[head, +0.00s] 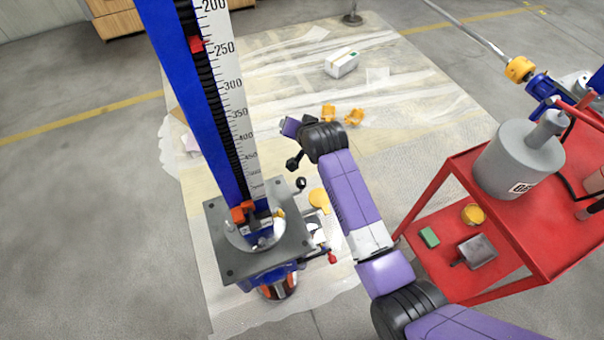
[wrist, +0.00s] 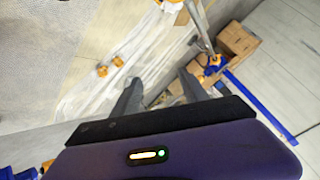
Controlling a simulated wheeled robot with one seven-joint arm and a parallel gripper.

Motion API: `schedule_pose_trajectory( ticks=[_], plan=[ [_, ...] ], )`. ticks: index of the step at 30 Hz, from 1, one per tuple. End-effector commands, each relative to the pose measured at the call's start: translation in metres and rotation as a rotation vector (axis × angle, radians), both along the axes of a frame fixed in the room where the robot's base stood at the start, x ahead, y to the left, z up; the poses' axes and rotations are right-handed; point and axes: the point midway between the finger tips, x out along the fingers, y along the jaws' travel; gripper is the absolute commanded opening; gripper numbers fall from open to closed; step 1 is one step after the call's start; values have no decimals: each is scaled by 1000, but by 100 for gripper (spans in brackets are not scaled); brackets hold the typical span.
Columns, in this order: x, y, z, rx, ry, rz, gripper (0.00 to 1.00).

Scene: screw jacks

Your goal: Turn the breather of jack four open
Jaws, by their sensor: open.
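A screw jack stands at left centre in the head view, with a grey top plate (head: 228,262), a tall blue column (head: 192,95) and a white millimetre scale (head: 231,85). Small fittings sit around the plate, including a black knob (head: 301,183) and a red-ended handle (head: 332,258). I cannot tell which fitting is the breather, and no jack number is readable. My gripper (wrist: 160,90) is open and empty in the wrist view, its two dark fingers apart. In the head view my arm's end is above and right of the plate, apart from the column.
A red cart (head: 520,235) at right carries a grey can (head: 518,160), a green block (head: 429,237) and a metal scoop (head: 477,250). A white box (head: 341,63) and yellow pieces (head: 354,117) lie on the floor sheet. Cardboard boxes (wrist: 238,42) show in the wrist view.

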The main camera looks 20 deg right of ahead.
Motion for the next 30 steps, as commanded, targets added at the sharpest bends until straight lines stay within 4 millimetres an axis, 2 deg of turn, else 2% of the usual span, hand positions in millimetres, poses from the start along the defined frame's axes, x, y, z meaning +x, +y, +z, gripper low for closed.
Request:
schedule_pose_trajectory(
  ticks=[1, 3, 7, 11, 15, 18, 23, 30],
  plan=[
    [14, 1, 9, 40, 54, -30, 52],
    [22, 3, 11, 96, 143, -80, 52],
    [22, 8, 8, 194, 338, -194, 52],
    [-7, 11, -14, 263, 558, -330, 52],
    [-57, 13, -45, 295, 760, -473, 52],
    [-77, 13, -48, 310, 833, -551, 52],
    [-84, 13, -52, 327, 856, -609, 52],
    [-84, 13, -85, 328, 855, -609, 52]
  ],
)
